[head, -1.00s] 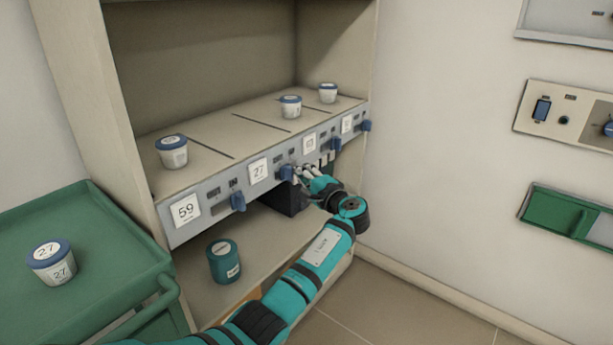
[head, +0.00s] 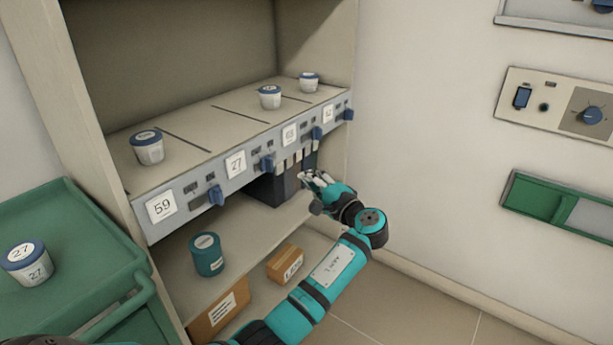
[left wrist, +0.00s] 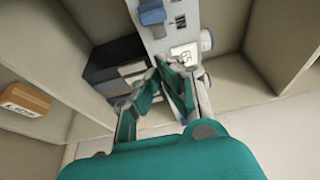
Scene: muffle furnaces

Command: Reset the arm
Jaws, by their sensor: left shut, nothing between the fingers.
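My left gripper (head: 312,181) is shut and empty. My left arm comes in from the bottom of the head view with the elbow bent. My right gripper is in neither view.
Several white cups with blue lids, one a cup (head: 148,147), stand on the upper shelf. A teal canister (head: 206,254) and cardboard boxes (head: 286,264) are below. A green cart (head: 75,265) with a cup labelled 27 (head: 26,262) is at left. Floor at right is clear.

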